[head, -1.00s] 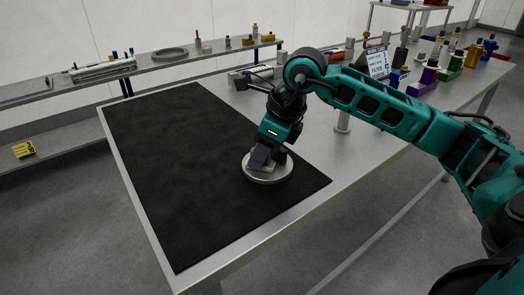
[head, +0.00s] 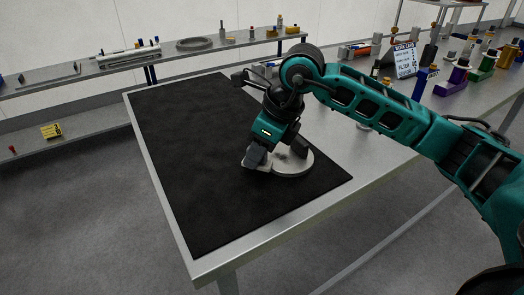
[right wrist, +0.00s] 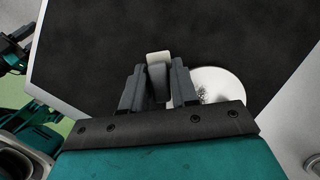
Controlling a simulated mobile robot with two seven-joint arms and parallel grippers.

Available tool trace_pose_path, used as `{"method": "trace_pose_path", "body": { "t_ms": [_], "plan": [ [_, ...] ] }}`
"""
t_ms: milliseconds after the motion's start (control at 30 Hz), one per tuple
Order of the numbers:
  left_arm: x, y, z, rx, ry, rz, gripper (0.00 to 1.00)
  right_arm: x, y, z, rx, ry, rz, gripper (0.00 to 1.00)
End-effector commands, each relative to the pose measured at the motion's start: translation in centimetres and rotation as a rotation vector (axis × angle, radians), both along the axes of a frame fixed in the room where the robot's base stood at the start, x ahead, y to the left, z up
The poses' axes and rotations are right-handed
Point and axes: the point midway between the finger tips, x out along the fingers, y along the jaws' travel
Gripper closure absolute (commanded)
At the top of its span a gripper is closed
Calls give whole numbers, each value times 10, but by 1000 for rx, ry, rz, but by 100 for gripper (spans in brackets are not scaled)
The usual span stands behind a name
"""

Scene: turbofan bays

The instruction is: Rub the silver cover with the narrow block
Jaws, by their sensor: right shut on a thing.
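The silver cover (head: 297,165) is a flat round disc lying on the black mat near its right front edge. It shows in the right wrist view (right wrist: 228,86) just right of the fingers, with a dark speckled patch on its face, partly hidden by a finger. My right gripper (head: 275,154) points down over the cover's left part. It is shut on the narrow block, whose pale end (right wrist: 159,57) sticks out between the fingers in the right wrist view. I cannot tell whether the block touches the cover.
The black mat (head: 195,135) is otherwise clear and lies on a grey metal table. A work card (head: 404,60) and several coloured fixtures stand at the table's far right. A shelf (head: 115,67) with assorted parts runs behind.

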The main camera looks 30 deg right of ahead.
Motion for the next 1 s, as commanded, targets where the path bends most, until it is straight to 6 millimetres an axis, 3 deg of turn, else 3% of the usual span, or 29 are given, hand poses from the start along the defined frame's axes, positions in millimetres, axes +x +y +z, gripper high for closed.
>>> {"method": "trace_pose_path", "body": {
  "t_ms": [1000],
  "plan": [
    [0,0,-19,0,0,0,57,0,-61,-1,-4,3,-4,96]
  ]
}}
